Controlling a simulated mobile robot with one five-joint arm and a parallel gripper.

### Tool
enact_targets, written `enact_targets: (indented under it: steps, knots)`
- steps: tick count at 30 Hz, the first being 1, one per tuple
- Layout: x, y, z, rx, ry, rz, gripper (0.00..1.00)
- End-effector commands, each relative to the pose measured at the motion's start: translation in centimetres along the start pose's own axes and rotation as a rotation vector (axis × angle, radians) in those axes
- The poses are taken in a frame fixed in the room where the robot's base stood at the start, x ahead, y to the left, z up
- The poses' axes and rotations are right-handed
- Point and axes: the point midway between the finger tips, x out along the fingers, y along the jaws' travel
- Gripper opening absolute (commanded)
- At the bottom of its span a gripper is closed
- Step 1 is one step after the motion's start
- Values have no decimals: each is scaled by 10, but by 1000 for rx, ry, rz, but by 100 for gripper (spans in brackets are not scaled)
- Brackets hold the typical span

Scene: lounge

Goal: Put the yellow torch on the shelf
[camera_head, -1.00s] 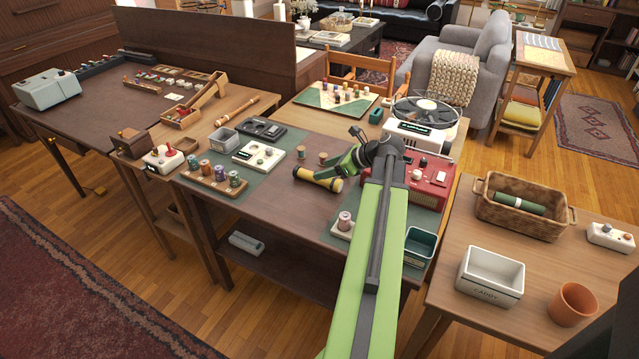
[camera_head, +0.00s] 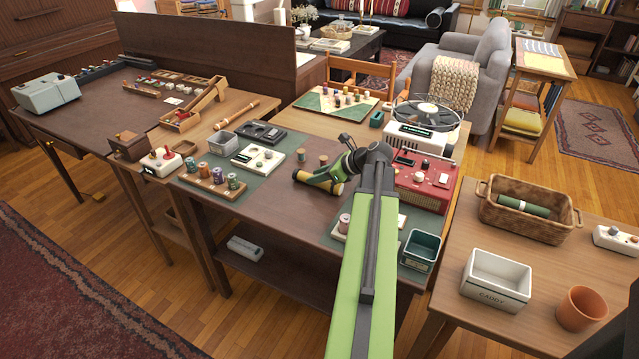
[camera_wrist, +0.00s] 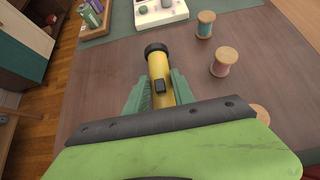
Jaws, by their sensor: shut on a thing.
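The yellow torch (camera_head: 310,178) with black ends is at the middle of the table top, and it also shows in the wrist view (camera_wrist: 160,72) with its dark switch facing up. My green gripper (camera_head: 335,176) is shut on the torch, one finger on each side of its body in the wrist view (camera_wrist: 159,92). I cannot tell whether the torch still touches the table. The shelf (camera_head: 285,278) is the dark board low under this table. A grey case (camera_head: 245,248) lies on its left part.
Wooden spools (camera_head: 301,155) stand just behind the torch. A red radio (camera_head: 425,183) and a green bin (camera_head: 420,249) are to the right. The table's front middle is clear.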

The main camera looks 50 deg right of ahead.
Motion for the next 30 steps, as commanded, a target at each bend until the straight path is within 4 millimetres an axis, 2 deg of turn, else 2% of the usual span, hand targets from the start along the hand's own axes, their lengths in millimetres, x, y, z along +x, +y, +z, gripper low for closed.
enact_targets:
  steps: [11, 20, 21, 30]
  knots:
    - [-5, 0, 6, 0, 0, 0, 0]
    - [-33, 0, 42, 1, 0, -1, 0]
    - [-43, -1, 36, 3, 0, -3, 0]
    - [-123, -6, 27, 3, 0, -3, 0]
